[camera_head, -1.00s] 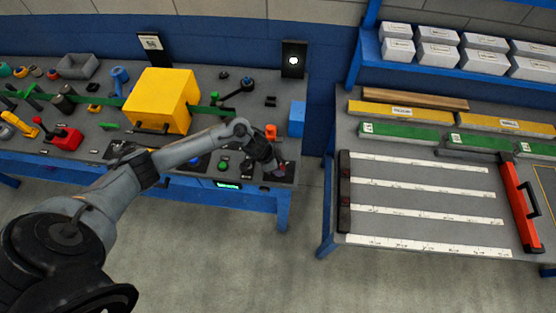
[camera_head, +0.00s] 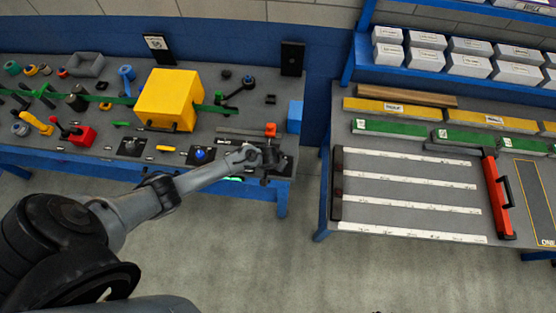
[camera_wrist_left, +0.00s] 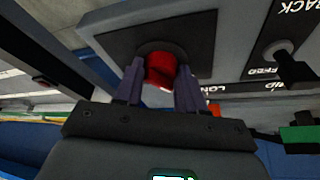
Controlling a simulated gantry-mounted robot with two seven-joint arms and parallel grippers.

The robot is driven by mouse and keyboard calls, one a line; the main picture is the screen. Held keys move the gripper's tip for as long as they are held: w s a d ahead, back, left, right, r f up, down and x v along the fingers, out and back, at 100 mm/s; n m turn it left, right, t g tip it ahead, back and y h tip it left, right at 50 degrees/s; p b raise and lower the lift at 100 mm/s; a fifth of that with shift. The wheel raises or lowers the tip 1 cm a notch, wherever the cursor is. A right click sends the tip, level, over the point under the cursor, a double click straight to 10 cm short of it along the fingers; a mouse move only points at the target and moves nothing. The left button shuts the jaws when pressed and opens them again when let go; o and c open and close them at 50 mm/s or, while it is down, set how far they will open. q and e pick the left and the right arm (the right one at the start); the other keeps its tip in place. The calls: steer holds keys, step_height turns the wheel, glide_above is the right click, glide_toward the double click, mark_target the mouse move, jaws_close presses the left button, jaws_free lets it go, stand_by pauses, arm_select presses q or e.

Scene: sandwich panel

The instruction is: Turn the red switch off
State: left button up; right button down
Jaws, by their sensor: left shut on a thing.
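The red switch (camera_wrist_left: 158,68) is a round red knob on a dark square plate (camera_wrist_left: 115,45) in the left wrist view. My left gripper (camera_wrist_left: 160,78) has its two fingers on either side of the knob and is shut on it. In the head view my left gripper (camera_head: 270,168) is at the front right of the blue workbench, and it hides the red switch there. My right gripper does not show in either view.
A dark box (camera_head: 292,58) stands at the bench's back edge. An orange-topped part (camera_head: 270,130) is just behind the gripper, and a blue block (camera_head: 295,117) is to its right. A yellow box (camera_head: 167,98) sits further left. A second table (camera_head: 410,150) stands to the right across a gap.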

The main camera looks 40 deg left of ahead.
arm_select(q)
steer(key=shift+n, duration=0.3)
stand_by(0.4)
steer(key=o, duration=1)
steer(key=shift+r, duration=0.1)
steer(key=shift+s+d+r+p, duration=0.1)
steer(key=shift+s+r+p, duration=0.1)
steer(key=shift+r+p, duration=0.25)
steer(key=p+v, duration=0.1)
steer(key=v, duration=0.8)
steer(key=shift+s+d+r, duration=0.1)
steer(key=shift+s+r, duration=0.05)
steer(key=shift+r, duration=0.15)
